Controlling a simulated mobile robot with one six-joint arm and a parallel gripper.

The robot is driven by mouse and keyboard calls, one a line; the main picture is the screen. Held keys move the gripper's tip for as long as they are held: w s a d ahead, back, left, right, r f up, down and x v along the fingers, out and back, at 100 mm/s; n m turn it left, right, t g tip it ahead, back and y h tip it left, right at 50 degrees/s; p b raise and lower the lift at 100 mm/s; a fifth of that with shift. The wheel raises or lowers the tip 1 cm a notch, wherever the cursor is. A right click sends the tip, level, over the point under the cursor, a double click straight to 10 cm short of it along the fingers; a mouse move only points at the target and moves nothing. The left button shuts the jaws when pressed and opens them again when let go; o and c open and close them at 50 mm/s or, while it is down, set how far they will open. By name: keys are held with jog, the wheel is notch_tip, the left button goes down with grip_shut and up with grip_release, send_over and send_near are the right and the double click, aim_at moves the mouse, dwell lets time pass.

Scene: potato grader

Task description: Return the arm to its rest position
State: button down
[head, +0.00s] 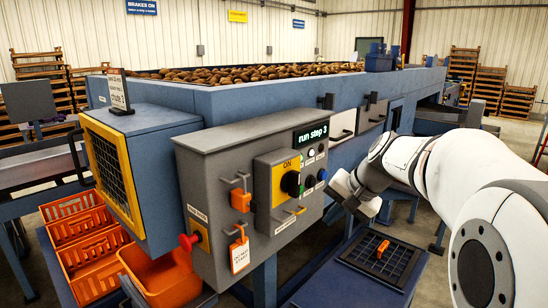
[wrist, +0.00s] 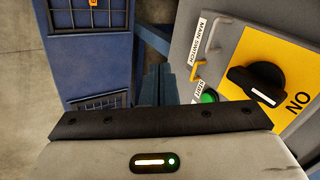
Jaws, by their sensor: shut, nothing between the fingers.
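My gripper (head: 354,197) hangs at the end of my white arm (head: 455,165), just right of the grey control box (head: 222,205) in the head view. It is shut and empty, and touches nothing that I can make out. My arm reaches in from the right side, bent downward at the wrist. In the wrist view the gripper's housing (wrist: 160,155) fills the bottom. The black rotary switch (wrist: 258,85) on its yellow plate (wrist: 285,55) is close by on the right, with a green button (wrist: 208,97) and a yellow guard loop (wrist: 196,60) beside it.
The blue grader hopper (head: 240,98) full of potatoes (head: 250,73) stands behind the control box. A display (head: 310,134) reads "run step 3". Orange crates (head: 90,250) sit at lower left. A low blue unit with a dark grid (head: 375,262) lies below my gripper.

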jog(key=s+f+n+g+h, duration=0.1)
jog(key=s+f, duration=0.4)
jog(key=s, duration=0.6)
jog(key=s+a+f+n+h, duration=0.1)
jog(key=s+f+n+h, duration=0.2)
jog(key=s, duration=0.8)
notch_tip(320, 180, down, 3)
jog(key=shift+s+r+n+g+h, duration=0.2)
jog(key=shift+s+n+g+h, duration=0.15)
jog(key=shift+n, duration=0.75)
